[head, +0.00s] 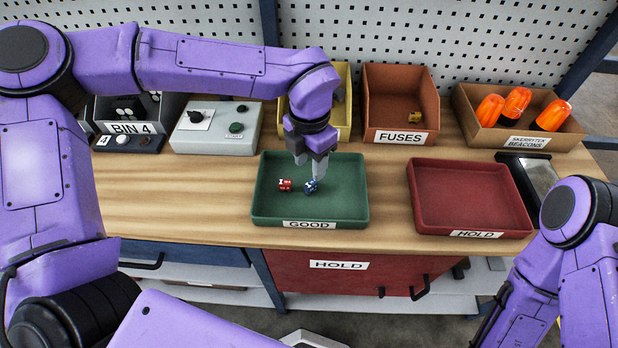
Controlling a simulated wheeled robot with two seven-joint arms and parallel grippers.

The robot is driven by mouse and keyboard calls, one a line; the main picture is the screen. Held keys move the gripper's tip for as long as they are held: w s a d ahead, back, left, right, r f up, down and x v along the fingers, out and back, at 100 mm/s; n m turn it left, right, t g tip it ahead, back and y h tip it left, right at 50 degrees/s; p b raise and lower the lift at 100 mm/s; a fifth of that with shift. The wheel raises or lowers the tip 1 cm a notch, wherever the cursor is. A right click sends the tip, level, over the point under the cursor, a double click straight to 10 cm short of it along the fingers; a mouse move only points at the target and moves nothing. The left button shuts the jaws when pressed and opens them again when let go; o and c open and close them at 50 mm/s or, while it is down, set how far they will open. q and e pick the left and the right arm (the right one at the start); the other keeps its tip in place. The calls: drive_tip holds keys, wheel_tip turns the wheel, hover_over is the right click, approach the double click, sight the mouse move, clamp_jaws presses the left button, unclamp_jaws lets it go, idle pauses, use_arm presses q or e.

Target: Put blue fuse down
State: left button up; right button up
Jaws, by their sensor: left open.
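The blue fuse (311,187) is in the green tray labelled GOOD (345,207), near the tray's middle. My left gripper (318,176) points down into this tray, its fingertips right at the blue fuse; the jaws are open. Whether the fingers still touch the fuse is too small to tell. A red fuse (285,185) lies just left of the blue one in the same tray. My right arm shows at the lower right, but its gripper is outside the picture.
An empty red tray labelled HOLD (468,196) stands to the right. Behind are an orange bin labelled FUSES (400,100) with a yellow fuse (414,117), a beacon box (520,125), a yellow bin (343,100) and a grey switch box (217,128). Bare bench lies left of the green tray.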

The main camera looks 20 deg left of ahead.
sight(310, 183)
use_arm(q)
wheel_tip(310, 183, up, 5)
drive_tip(key=shift+f, duration=0.15)
